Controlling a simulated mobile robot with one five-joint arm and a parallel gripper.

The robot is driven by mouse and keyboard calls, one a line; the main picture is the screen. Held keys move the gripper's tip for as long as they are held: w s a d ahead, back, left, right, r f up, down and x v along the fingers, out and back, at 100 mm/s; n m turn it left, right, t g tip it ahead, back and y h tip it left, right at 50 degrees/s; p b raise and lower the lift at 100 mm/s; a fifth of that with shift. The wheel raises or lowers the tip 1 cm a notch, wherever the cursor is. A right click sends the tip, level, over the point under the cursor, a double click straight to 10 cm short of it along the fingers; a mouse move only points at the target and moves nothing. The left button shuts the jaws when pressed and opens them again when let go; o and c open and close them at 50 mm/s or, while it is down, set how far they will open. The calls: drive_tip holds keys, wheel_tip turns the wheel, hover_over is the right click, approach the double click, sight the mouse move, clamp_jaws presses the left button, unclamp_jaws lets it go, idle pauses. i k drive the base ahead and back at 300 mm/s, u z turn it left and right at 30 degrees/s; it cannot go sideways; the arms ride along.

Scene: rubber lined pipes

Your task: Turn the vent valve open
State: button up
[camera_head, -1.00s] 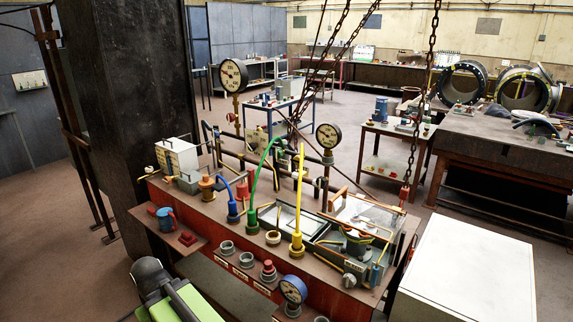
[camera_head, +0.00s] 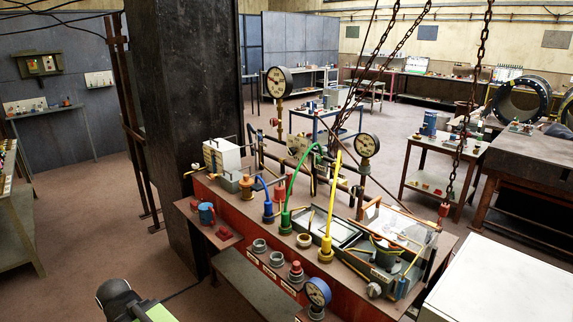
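A red workbench (camera_head: 250,243) carries a pipe rig with gauges, hoses and fittings. I cannot tell which fitting is the vent valve. Small red parts show at the front edge (camera_head: 296,271), on the left side shelf (camera_head: 224,233) and beside the tall gauge (camera_head: 274,122). A red fitting (camera_head: 280,192) also stands among the pipes. Dark pipes (camera_head: 300,170) run along the back of the bench. A dark rounded part and a green panel of my own body show at the bottom left, apart from the bench. My gripper's fingers are not in view.
A dark pillar (camera_head: 185,110) stands at the bench's left end. Chains (camera_head: 478,95) hang over the right side. A white-topped box (camera_head: 490,285) stands close at the right. The floor (camera_head: 100,230) left of the pillar is clear.

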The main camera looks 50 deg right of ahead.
sight(316, 160)
drive_tip(key=u, duration=0.1)
drive_tip(key=i, duration=1)
drive_tip(key=u, duration=0.05)
